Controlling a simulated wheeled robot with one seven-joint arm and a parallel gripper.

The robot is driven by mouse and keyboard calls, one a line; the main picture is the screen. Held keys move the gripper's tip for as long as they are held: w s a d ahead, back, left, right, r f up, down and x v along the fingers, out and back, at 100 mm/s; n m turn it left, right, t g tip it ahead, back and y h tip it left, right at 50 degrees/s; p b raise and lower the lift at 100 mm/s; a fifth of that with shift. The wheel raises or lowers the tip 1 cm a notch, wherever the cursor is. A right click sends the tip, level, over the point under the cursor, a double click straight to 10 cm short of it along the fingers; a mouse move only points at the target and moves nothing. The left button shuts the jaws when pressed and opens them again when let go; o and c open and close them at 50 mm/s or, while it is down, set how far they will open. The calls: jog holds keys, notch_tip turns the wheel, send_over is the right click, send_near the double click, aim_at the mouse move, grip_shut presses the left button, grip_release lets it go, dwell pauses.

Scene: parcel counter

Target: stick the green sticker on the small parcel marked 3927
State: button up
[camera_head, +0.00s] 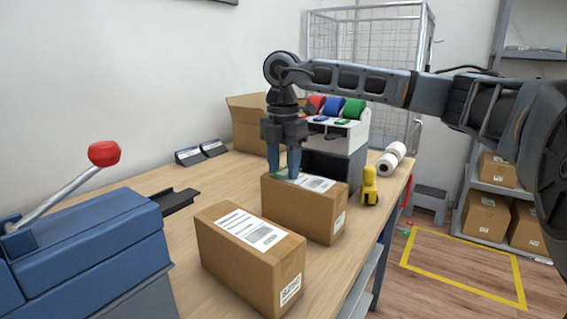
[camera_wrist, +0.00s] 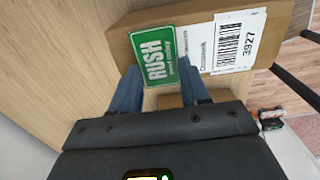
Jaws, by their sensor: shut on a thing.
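The green RUSH sticker (camera_wrist: 154,55) is between my fingertips at the top of the small parcel marked 3927 (camera_wrist: 125,40). The number 3927 reads on its white label in the wrist view, just right of the sticker. In the head view, my gripper (camera_head: 285,176) points down at the left end of this parcel (camera_head: 290,213), and a sliver of the green sticker (camera_head: 279,174) shows by the fingers. My gripper is shut on the sticker. The sticker looks flat and clear of most of the label. I cannot tell whether it touches the cardboard.
Another labelled parcel (camera_head: 230,254) stands nearer on the counter. A yellow device (camera_head: 369,187), white rolls (camera_head: 391,159) and a dispenser with coloured rolls (camera_head: 345,135) stand to the right and behind. A blue machine with a red-knobbed lever (camera_head: 90,250) is at the left. Counter between is clear.

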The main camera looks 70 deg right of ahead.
aim_at(284, 173)
jog(key=o, duration=0.7)
jog(key=shift+r, duration=0.15)
jog(key=shift+r+p, duration=1.25)
jog(key=shift+r, duration=1.4)
jog(key=shift+r, duration=0.1)
jog(key=shift+r+p, duration=1.75)
jog(key=shift+r, duration=2.15)
